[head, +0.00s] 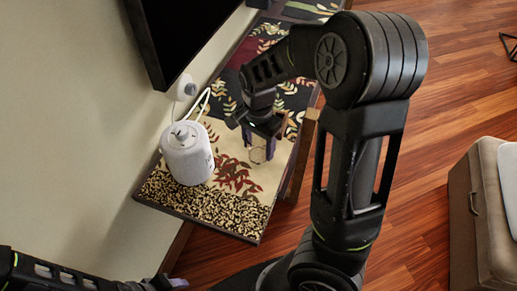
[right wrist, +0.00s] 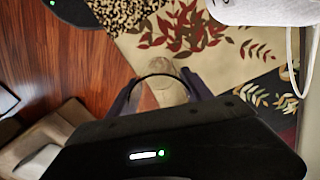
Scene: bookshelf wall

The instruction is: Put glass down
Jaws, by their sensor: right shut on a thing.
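The clear glass (head: 259,154) is between the fingers of my right gripper (head: 262,141), over the patterned table runner (head: 232,205). In the right wrist view the glass (right wrist: 170,90) shows its round rim between the two dark fingers of the right gripper (right wrist: 160,92), which is shut on it. I cannot tell whether the glass's base touches the table. My left gripper (head: 163,284) is low at the picture's bottom left, partly cut off, and its jaws are unclear.
A white cylindrical device (head: 187,155) with a cable stands left of the glass, near the wall. A dark screen (head: 185,35) hangs above the narrow table. A beige ottoman (head: 473,215) stands at the right on the wood floor. The runner's near end is clear.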

